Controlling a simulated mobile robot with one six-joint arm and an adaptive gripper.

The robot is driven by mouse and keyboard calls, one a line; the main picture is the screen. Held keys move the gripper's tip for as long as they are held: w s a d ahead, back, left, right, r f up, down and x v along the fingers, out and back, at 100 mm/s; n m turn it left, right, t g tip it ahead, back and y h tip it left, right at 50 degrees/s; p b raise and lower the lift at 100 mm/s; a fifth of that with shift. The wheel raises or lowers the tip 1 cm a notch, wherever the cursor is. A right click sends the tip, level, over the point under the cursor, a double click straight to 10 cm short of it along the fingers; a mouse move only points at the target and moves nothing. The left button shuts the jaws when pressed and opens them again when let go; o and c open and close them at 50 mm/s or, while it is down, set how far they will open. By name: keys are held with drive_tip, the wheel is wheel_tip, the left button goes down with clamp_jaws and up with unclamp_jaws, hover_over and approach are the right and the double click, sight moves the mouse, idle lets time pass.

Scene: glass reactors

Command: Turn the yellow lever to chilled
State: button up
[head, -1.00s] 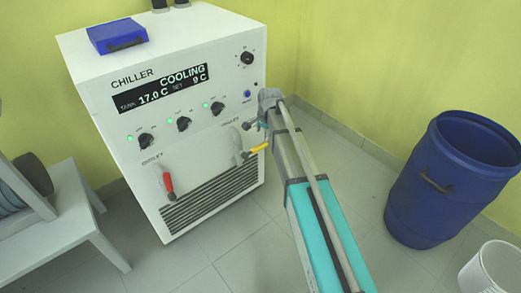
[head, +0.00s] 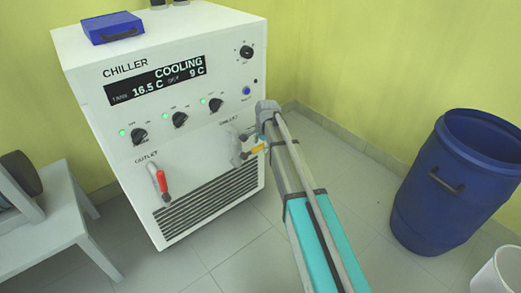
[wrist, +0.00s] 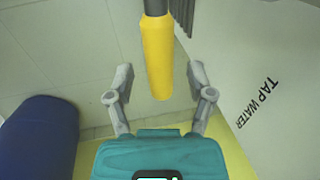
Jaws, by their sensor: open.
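The yellow lever (head: 258,149) is at the lower right of the chiller's white front and points to the right, partly hidden by my arm. In the wrist view the yellow lever (wrist: 157,55) hangs from a dark stem between the two fingers of my gripper (wrist: 160,78). The fingers are open, with a gap on each side of the lever. A label reading TAP WATER (wrist: 257,102) shows on the white panel at the right. In the head view a partly hidden label (head: 228,122) above the lever seems to read CHILLED. My gripper (head: 247,146) is close to the chiller front.
The chiller (head: 215,160) display (head: 157,80) reads COOLING, tank 16.5 C, set 9 C. A red lever (head: 161,182) hangs below OUTLET. A blue drum (head: 450,190) stands right, with a white bucket (head: 500,272) in front. A grey table (head: 65,220) stands left. Open floor lies between.

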drive_tip(key=shift+f, duration=0.3)
clamp_jaws()
idle(0.4)
